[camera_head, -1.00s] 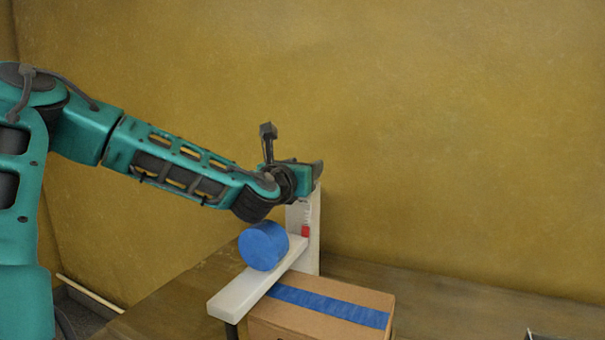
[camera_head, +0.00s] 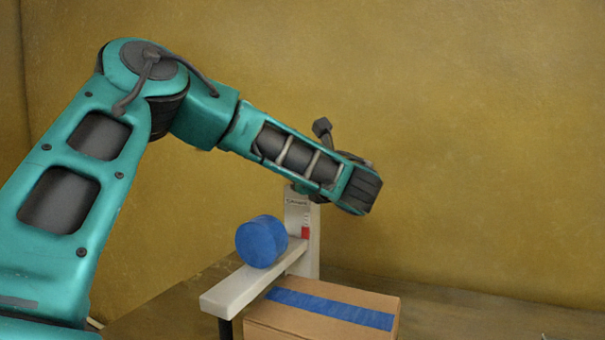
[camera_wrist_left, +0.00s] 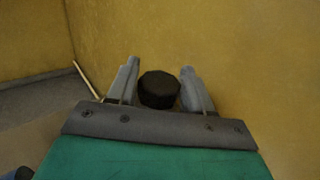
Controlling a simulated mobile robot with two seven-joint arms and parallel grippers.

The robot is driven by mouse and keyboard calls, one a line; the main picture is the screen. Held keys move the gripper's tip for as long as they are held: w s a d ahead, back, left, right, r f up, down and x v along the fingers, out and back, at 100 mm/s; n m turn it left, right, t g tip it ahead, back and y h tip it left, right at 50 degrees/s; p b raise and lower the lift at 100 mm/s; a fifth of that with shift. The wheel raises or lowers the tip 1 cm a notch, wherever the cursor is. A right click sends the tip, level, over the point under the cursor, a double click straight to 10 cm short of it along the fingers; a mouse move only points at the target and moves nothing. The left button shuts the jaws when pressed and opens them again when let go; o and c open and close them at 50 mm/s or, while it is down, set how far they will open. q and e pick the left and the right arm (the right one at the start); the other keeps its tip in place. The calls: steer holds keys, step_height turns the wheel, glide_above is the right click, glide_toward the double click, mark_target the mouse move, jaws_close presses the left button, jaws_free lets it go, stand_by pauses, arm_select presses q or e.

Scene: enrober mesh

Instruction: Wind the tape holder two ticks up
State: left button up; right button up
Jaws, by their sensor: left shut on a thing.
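The tape holder is a pale stand with an upright post (camera_head: 298,225) and a level arm (camera_head: 245,284). A blue tape roll (camera_head: 262,242) sits on that arm. A small red mark (camera_head: 305,232) shows on the post. A black knob (camera_wrist_left: 159,92) shows in the left wrist view. My left gripper (camera_wrist_left: 160,74) has one finger on each side of the knob and is shut on it. In the head view my wrist is over the post top and hides the fingers and knob. My right gripper is not in view.
A cardboard box (camera_head: 280,327) with a blue tape strip (camera_head: 330,308) stands under and beside the holder's arm on a brown table (camera_head: 460,315). A yellow wall (camera_head: 480,150) rises behind. The table to the right is mostly clear.

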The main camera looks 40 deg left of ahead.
arm_select(q)
steer(key=shift+r+n+g, duration=0.25)
steer(key=shift+n+g, duration=0.05)
steer(key=shift+g, duration=0.2)
steer(key=o, duration=0.7)
steer(key=shift+o, duration=1.2)
steer(key=shift+f, duration=0.15)
steer(key=shift+a+f, duration=0.1)
